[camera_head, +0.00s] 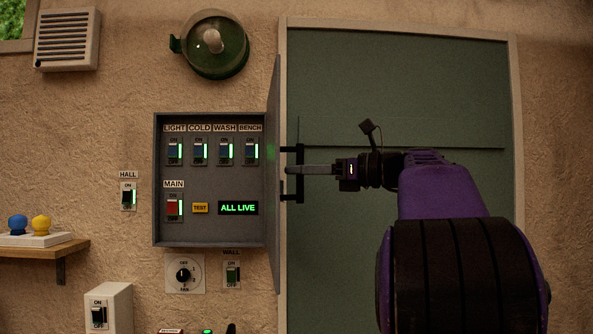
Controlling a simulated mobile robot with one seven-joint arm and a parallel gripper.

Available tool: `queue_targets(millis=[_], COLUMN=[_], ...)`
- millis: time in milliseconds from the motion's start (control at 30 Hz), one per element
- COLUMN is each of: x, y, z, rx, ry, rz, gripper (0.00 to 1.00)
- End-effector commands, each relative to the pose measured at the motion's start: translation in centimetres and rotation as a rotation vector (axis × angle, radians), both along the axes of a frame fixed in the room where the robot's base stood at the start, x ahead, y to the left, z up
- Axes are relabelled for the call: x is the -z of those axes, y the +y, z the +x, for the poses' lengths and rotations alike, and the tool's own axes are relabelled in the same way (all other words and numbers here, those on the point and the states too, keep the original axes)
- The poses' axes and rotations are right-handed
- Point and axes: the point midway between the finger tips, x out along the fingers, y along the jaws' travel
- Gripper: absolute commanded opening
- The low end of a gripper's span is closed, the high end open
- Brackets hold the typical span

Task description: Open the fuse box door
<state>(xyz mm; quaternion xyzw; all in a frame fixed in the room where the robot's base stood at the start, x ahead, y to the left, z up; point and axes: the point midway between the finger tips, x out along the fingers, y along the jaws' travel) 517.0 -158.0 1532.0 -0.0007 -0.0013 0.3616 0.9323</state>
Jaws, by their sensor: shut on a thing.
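The fuse box (210,237) is a dark grey box on the wall, left of centre. Its door (273,220) stands swung out on the right side and shows nearly edge-on. A black bar handle (299,189) sticks out from the door's right face. My gripper (292,170) reaches in from the right, with its fingers at the handle, and it is shut on the handle. The contact itself is small in the picture. Inside the box are several breaker switches, a red main switch (173,208) and a lit "ALL LIVE" display (238,208).
A green door (400,80) in a pale frame lies behind my arm. A hall switch (128,196), a wall switch (232,273) and a dial (184,274) surround the box. A round green lamp (225,62) hangs above. A wooden shelf (70,248) is at the left.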

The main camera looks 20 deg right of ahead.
Motion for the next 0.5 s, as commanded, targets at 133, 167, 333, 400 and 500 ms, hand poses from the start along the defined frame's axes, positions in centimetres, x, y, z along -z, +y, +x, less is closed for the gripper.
queue_targets(millis=[133, 167, 333, 400, 500], x=[-0.2, -0.19, -0.15, -0.14, -0.11], y=[-0.2, -0.2, -0.19, -0.19, -0.18], z=[0.06, 0.06, 0.06, 0.06, 0.07], rx=[0.005, 0.005, 0.004, 0.004, 0.004], ry=[-0.006, -0.005, -0.005, -0.004, -0.004], rz=[0.001, 0.0, 0.0, 0.001, 0.001], gripper=[0.0, 0.0, 0.0, 0.0, 0.28])
